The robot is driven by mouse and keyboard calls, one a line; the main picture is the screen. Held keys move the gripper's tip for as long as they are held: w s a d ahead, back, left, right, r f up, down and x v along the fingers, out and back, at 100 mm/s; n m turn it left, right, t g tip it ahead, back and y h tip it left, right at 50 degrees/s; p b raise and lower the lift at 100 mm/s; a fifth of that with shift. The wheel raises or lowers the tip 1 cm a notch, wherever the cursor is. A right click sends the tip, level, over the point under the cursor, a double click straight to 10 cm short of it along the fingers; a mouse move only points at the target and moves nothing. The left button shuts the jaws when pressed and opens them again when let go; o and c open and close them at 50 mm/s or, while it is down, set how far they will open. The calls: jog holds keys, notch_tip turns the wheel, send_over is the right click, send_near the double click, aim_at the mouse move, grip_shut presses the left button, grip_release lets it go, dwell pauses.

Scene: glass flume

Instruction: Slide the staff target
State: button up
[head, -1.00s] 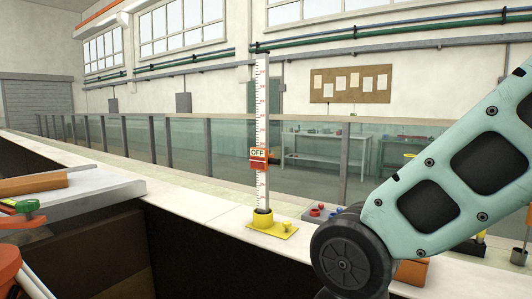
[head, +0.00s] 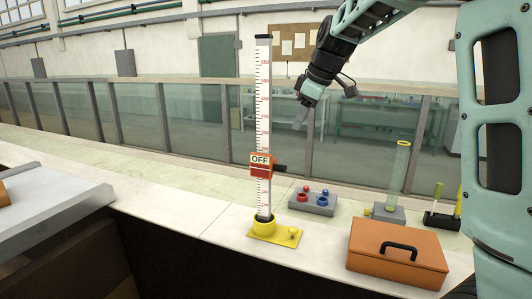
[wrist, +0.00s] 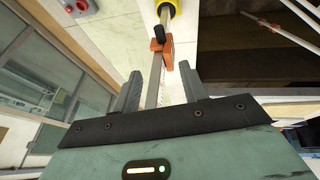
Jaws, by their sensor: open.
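The staff (head: 263,110) is a white upright scale with red marks, standing in a yellow base (head: 266,232) on the pale ledge. The target (head: 261,164) is an orange-red slider marked OFF, low on the staff, with a dark knob on its right side. My gripper (head: 303,120) is right of the staff in the head view, above the target's height and apart from it. In the wrist view, my gripper (wrist: 157,92) is open and empty, with the staff and the orange target (wrist: 162,47) seen beyond and between its fingers.
A grey box with red and blue knobs (head: 312,203), a clear cylinder on a stand (head: 397,172) and an orange case (head: 397,255) stand right of the staff. Glass panels (head: 190,120) run behind. The ledge left of the base is clear.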

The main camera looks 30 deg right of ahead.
aim_at(281, 166)
jog(key=p+x, duration=0.4)
jog(key=x, duration=1.3)
jog(key=shift+f+p, duration=0.15)
jog(key=shift+p, duration=0.2)
